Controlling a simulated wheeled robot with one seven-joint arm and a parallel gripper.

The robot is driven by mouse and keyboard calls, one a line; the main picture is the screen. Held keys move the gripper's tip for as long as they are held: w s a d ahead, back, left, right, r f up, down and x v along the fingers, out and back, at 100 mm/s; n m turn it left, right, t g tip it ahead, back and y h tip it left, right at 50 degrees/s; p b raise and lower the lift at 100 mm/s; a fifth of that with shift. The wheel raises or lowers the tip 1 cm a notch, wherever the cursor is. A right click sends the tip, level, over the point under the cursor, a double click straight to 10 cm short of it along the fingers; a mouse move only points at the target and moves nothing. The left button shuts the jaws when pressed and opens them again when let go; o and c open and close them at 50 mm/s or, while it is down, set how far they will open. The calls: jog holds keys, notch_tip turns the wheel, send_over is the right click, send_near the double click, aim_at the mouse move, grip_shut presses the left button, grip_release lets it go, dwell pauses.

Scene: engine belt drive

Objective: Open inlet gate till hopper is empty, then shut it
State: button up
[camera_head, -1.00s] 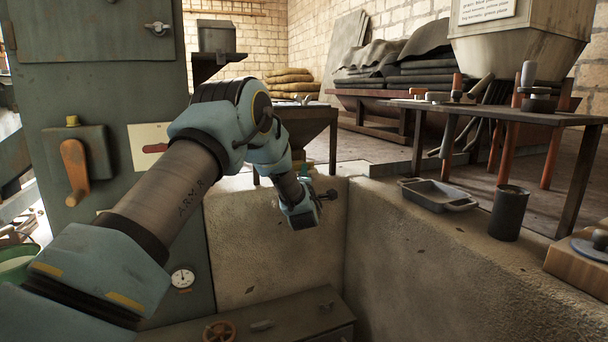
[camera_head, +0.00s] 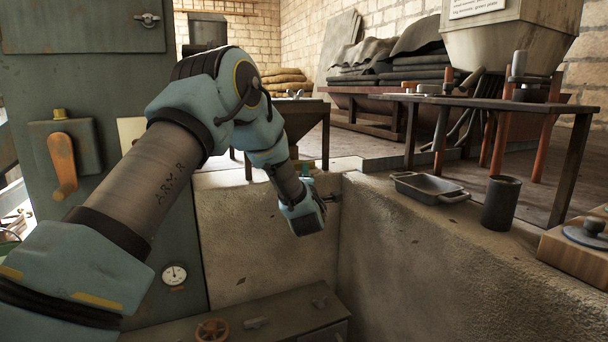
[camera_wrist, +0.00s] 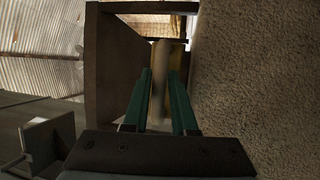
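A dark hopper-like bin (camera_head: 305,112) with sloping sides stands on legs behind the low wall, partly hidden by my arm. A larger pale hopper (camera_head: 515,45) bearing a paper sign is at the upper right. I cannot tell which one the task means, and its contents do not show. My gripper (camera_wrist: 161,76) has two green fingers, parted, in the wrist view. A pale, upright rod-like handle (camera_wrist: 160,65) shows between and beyond them. I cannot tell whether it is the inlet gate's handle, nor whether the fingers touch it. In the head view my wrist hides most of the gripper.
A rough plastered wall (camera_wrist: 255,80) runs close along the right in the wrist view. A grey tray (camera_head: 430,188) and a dark cup (camera_head: 501,203) stand on the ledge. An orange lever (camera_head: 63,165) is on the green cabinet, with a gauge (camera_head: 174,274) lower down.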

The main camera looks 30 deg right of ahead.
jog(key=shift+o, duration=0.3)
jog(key=shift+s, duration=0.1)
jog(key=v, duration=1)
jog(key=shift+s+a, duration=0.2)
jog(key=shift+s, duration=0.05)
jog(key=w+a+f+m+g+y, duration=0.2)
jog(key=w+a+m+g, duration=0.15)
jog(key=a, duration=0.65)
jog(key=w+a+f+m+g+y, duration=0.2)
jog(key=w+a+m+g+y, duration=0.15)
jog(key=a, duration=0.55)
jog(key=s+a+f+m+g+y, duration=0.1)
jog(key=s+a+m+g+y, duration=0.2)
jog(key=s+a, duration=0.8)
jog(key=s+a+f+m+g+y, duration=0.15)
jog(key=s+a+g, duration=0.5)
jog(key=a, duration=0.95)
notch_tip(320, 180, up, 28)
jog(key=s+p, duration=0.2)
jog(key=p, duration=2.6)
jog(key=shift+s+a+m+t, duration=0.25)
jog(key=shift+a+m+t, duration=0.1)
jog(key=shift+m, duration=0.1)
